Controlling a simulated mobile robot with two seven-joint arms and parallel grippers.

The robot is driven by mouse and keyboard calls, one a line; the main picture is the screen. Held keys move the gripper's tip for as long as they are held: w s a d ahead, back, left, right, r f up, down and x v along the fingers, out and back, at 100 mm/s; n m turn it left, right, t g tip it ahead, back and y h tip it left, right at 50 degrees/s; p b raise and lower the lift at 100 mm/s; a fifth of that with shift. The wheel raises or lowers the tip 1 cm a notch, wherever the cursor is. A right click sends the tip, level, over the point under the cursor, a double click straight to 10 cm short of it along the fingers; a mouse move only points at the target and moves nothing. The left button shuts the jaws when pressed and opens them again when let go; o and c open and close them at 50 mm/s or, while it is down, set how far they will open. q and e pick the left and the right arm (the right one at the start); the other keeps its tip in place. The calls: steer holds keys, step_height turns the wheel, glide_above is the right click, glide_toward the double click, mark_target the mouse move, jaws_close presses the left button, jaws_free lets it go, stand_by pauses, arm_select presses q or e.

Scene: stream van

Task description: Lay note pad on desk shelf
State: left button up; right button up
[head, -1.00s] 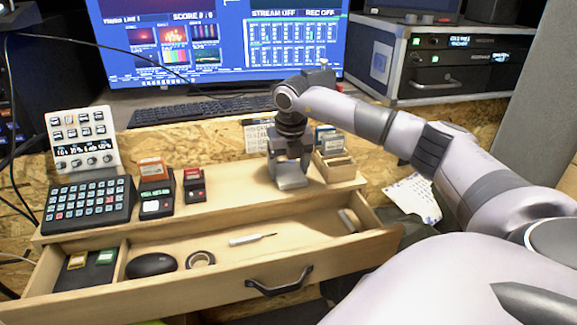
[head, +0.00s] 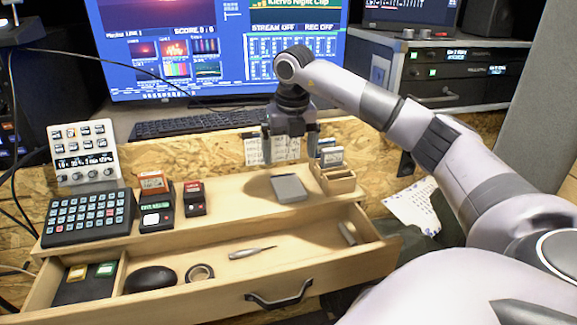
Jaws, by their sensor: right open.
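The note pad (head: 289,189), a small grey block, lies flat on the wooden desk shelf (head: 236,208), left of a small wooden card box. My right gripper (head: 290,156) is open and empty, pointing down above the note pad and clear of it. Its arm comes in from the right. My left gripper is not in view.
The wooden card box (head: 335,180) stands right of the pad. A keypad (head: 88,217), an upright control panel (head: 84,152) and small devices (head: 157,212) stand on the shelf's left. Below, an open drawer (head: 215,298) holds a mouse (head: 150,279), a tape roll (head: 200,272) and a pen (head: 252,252).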

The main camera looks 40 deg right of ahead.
steer(key=shift+s+a+r, duration=0.1)
steer(key=shift+r, duration=0.7)
steer(key=shift+s+a+r, duration=0.1)
steer(key=shift+r, duration=0.65)
steer(key=shift+f, duration=0.1)
